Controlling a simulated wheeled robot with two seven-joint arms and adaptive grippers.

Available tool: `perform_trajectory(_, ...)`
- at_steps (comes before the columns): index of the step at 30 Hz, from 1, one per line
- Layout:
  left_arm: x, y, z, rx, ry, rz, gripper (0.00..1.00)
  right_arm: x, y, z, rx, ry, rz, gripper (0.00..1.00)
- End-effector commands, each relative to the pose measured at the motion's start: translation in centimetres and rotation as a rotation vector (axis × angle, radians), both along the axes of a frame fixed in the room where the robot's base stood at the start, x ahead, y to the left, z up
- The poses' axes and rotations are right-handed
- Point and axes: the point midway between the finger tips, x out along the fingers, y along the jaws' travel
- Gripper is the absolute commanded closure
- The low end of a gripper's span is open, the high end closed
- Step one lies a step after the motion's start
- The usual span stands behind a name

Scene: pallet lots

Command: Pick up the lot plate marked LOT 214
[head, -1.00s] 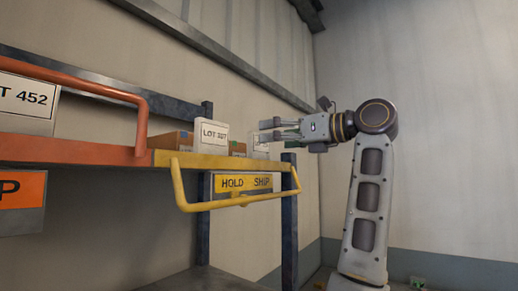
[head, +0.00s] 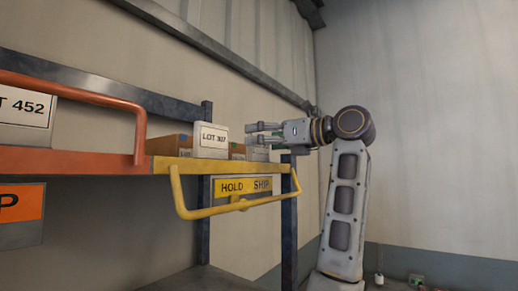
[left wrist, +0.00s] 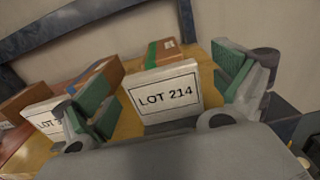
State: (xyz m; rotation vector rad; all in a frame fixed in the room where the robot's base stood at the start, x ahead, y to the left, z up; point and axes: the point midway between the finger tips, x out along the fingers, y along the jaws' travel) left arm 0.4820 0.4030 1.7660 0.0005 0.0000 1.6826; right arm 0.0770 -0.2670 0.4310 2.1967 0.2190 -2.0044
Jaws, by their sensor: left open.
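The LOT 214 plate (left wrist: 168,94) is a white plate with a black-framed label, standing on the yellow shelf in the left wrist view. In the head view it appears pale and small (head: 258,153), just below the gripper fingers, its text unreadable. My left gripper (head: 257,133) points left toward the shelf, open and empty. In the left wrist view its green-padded fingers lie on either side of the LOT 214 plate; whether they touch it is unclear. My right gripper is not in view.
The LOT 307 plate (head: 211,140) stands left of the gripper, with brown boxes (head: 172,143) behind. A yellow rail (head: 210,207) and HOLD SHIP sign (head: 243,186) front the shelf. An orange rail (head: 80,93) and LOT 452 plate (head: 25,110) are further left.

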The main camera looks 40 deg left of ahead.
Motion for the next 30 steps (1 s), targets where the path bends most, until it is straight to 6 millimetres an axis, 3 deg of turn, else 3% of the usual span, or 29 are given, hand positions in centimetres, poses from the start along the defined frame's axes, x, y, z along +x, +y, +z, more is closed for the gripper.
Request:
perform_trajectory(6,-0.2,1.4,0.1,0.000,-0.001,0.001,0.04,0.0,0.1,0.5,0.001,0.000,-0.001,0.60)
perform_trajectory(21,-0.2,1.5,0.0,0.000,0.000,0.000,0.04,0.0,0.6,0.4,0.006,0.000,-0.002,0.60)
perform_trajectory(30,-0.2,1.5,0.0,0.000,0.000,0.000,0.41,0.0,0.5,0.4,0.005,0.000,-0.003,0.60)
